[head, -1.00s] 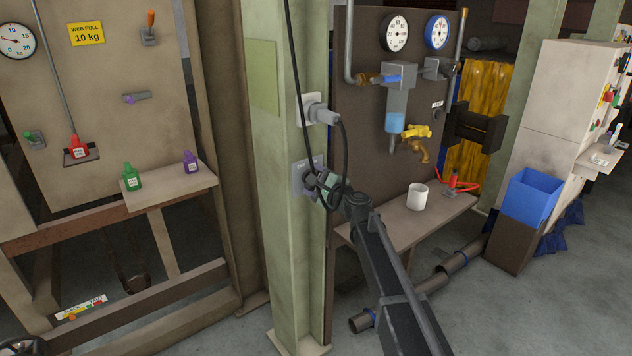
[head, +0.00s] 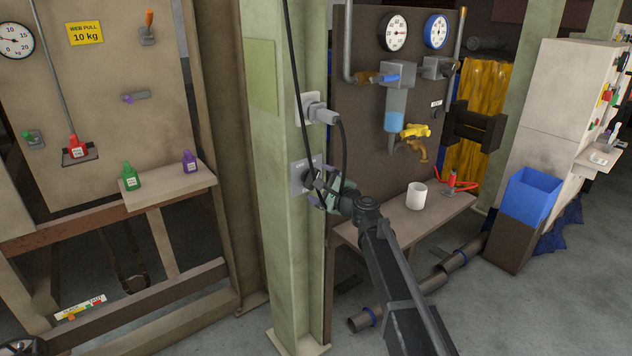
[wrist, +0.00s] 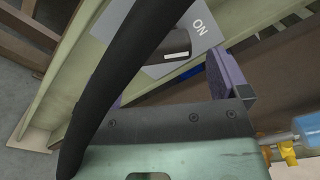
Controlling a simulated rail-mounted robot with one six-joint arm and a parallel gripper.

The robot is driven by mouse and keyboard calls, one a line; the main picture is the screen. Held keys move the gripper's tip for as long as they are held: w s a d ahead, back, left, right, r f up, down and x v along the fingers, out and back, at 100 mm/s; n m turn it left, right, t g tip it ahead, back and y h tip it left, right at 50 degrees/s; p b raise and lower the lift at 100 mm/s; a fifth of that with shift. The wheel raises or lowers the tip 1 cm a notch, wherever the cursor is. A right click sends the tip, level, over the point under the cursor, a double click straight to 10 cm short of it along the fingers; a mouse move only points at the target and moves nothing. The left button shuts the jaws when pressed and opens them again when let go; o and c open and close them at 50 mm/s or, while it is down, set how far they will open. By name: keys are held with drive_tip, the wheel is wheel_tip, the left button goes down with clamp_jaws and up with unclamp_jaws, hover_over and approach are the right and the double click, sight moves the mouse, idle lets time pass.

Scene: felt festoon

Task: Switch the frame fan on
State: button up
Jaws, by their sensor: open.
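The fan switch is a grey plate (head: 299,180) on the green post, low beside a plugged-in socket. In the wrist view the plate (wrist: 208,32) carries the word ON, and a grey and dark switch piece (wrist: 178,42) shows at its middle, partly covered. My gripper (head: 316,188) is at the plate in the head view. In the wrist view my open gripper (wrist: 172,82) has one purple-grey finger clear at right; the other is mostly behind a thick black cable. No contact with the switch can be made out. The fan itself is not identifiable.
A shelf with a white mug (head: 416,196) stands right of the post. A panel with green and purple bottles (head: 190,161) is at left.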

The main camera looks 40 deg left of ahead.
drive_tip(key=v, duration=0.7)
drive_tip(key=shift+d, duration=0.4)
drive_tip(key=shift+s, duration=0.1)
